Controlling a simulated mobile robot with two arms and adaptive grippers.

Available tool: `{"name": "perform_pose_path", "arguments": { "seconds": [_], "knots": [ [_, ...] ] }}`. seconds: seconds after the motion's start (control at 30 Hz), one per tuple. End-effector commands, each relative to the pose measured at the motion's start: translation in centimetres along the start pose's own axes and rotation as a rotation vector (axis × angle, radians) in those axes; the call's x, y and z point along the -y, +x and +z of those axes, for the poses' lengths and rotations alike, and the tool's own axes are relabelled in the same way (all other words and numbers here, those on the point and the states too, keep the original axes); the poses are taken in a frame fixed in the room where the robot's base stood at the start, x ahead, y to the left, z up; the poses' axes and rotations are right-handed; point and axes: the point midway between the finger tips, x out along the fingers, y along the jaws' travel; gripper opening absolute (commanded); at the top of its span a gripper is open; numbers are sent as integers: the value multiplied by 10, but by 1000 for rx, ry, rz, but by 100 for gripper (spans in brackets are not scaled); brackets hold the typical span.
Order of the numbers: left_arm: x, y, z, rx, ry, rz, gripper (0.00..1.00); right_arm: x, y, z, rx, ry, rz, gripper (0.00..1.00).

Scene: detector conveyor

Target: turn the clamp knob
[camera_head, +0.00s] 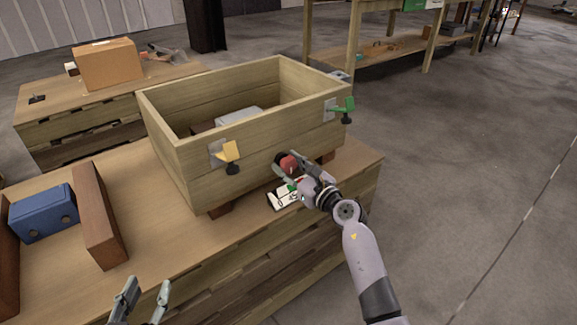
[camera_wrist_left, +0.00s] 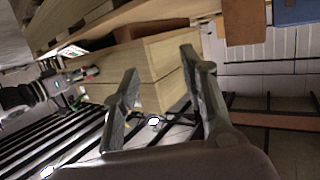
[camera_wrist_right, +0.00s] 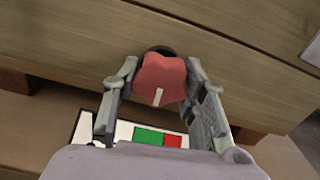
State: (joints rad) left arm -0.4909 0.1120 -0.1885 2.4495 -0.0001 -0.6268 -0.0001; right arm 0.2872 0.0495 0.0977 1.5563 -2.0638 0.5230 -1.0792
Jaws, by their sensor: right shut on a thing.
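The clamp knob (camera_head: 288,163) is red and sits on the front wall of the wooden crate (camera_head: 283,126), low and between the yellow and green clamps. It also shows in the right wrist view (camera_wrist_right: 160,78), with a pale mark pointing down. My right gripper (camera_head: 284,164) is shut on the knob, one finger on each side of it; it fills the middle of the right wrist view (camera_wrist_right: 162,88). My left gripper (camera_head: 146,290) is open and empty, low at the front of the table; its spread fingers show in the left wrist view (camera_wrist_left: 160,78).
A white card (camera_head: 283,198) with green and red patches lies below the knob. A yellow clamp (camera_head: 229,152) and a green clamp (camera_head: 343,108) are on the crate. A blue box (camera_head: 43,213) stands between brown blocks (camera_head: 99,216) at left. The front of the table (camera_head: 165,270) is clear.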

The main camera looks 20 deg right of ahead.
Motion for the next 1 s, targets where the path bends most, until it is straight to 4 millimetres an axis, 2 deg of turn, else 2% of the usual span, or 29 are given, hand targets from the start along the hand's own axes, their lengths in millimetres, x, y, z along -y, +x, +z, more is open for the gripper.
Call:
{"name": "perform_pose_path", "arguments": {
  "seconds": [0.17, 0.37, 0.47, 0.67, 0.8, 0.9, 1.0],
  "knots": [
    [0, -1, 5, 33, -1, 0, 40, 0, 0, 0, -1, 14, 0, 11],
    [5, -12, 37, 208, 0, -10, 40, 0, 0, 1, -3, 68, 0, 11],
    [8, -24, 60, 340, -1, -19, 40, 0, 0, 2, -4, 112, 0, 11],
    [16, -68, 110, 660, -6, -38, 40, 0, -1, 2, -5, 225, 0, 11],
    [20, -109, 139, 886, -13, -52, 40, 0, -1, 2, -5, 310, 0, 11],
    [22, -138, 151, 1022, -19, -59, 40, 0, -1, 2, -5, 375, -1, 11],
    [22, -138, 144, 1014, -18, -58, 40, -1, 0, 2, -5, 441, 0, 11]
  ]
}}
